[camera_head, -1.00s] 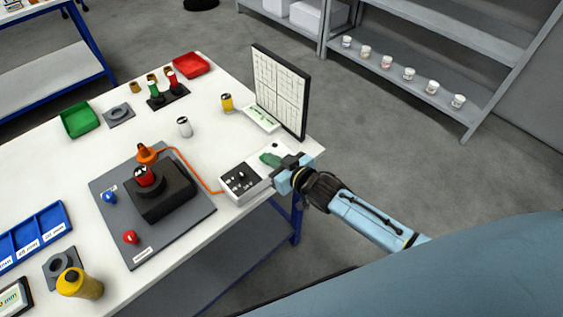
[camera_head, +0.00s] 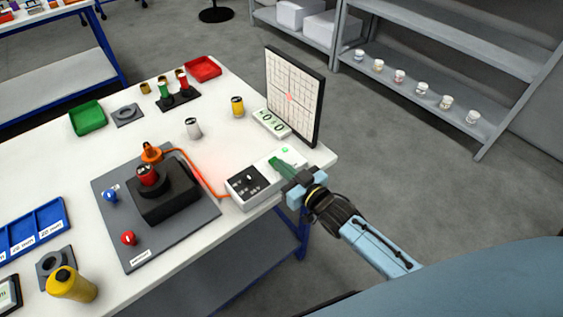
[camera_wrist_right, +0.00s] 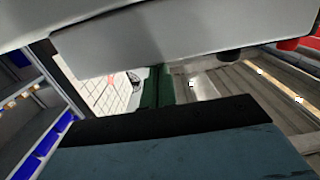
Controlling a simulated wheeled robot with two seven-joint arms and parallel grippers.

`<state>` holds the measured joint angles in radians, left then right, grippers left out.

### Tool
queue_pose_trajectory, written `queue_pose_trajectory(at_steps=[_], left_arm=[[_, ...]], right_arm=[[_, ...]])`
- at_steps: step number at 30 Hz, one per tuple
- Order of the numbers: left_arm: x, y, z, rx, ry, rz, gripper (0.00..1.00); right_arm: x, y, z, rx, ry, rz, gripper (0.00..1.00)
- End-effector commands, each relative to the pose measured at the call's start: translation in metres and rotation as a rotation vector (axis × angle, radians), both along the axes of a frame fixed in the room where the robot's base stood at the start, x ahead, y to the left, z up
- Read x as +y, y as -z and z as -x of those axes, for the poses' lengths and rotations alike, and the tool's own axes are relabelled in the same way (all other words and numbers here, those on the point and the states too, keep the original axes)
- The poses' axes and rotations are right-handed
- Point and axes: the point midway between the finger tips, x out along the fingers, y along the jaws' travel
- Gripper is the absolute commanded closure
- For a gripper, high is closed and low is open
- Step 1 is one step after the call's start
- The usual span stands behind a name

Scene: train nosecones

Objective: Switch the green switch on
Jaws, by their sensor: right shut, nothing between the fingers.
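A white control box (camera_head: 238,203) stands at the table's right front edge, with a dark panel of small knobs on its left part. A small green light (camera_head: 285,149) glows on its white right part. I cannot make out the green switch apart from my green fingers; it may be hidden by them. My right gripper (camera_head: 275,162) is shut and empty, its green fingertips at the top of the box's right part. In the right wrist view the dark green fingers (camera_wrist_right: 158,88) are together beneath a blurred pale body. My left gripper is not in view.
An orange cable (camera_head: 206,182) runs from the box to an orange-topped device on a grey plate (camera_head: 190,236). Floor right of the table is open.

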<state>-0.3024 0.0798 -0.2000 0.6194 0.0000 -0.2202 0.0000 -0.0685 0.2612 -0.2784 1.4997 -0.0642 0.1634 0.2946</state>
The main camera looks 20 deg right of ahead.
Motion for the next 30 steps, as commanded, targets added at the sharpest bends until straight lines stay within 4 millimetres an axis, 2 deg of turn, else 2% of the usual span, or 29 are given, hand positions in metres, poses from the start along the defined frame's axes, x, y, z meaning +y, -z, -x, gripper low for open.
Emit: queue_pose_trajectory(at_steps=[1,5,14,17,24,30], left_arm=[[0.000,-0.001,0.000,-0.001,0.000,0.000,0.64],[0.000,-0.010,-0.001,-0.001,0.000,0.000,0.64],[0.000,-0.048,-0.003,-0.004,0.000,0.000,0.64],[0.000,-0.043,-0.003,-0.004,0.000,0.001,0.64],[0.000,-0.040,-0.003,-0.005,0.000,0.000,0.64],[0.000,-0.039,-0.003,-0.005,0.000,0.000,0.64]], right_arm=[[-0.002,0.008,0.003,0.023,0.004,0.008,1.00],[-0.002,-0.001,0.004,0.022,0.003,0.008,1.00],[0.001,-0.044,0.005,0.004,-0.005,0.002,1.00],[-0.005,-0.040,0.027,0.006,-0.006,0.004,1.00],[-0.020,-0.044,0.072,0.002,-0.005,0.003,1.00],[-0.027,-0.047,0.094,0.000,-0.005,0.001,1.00]])
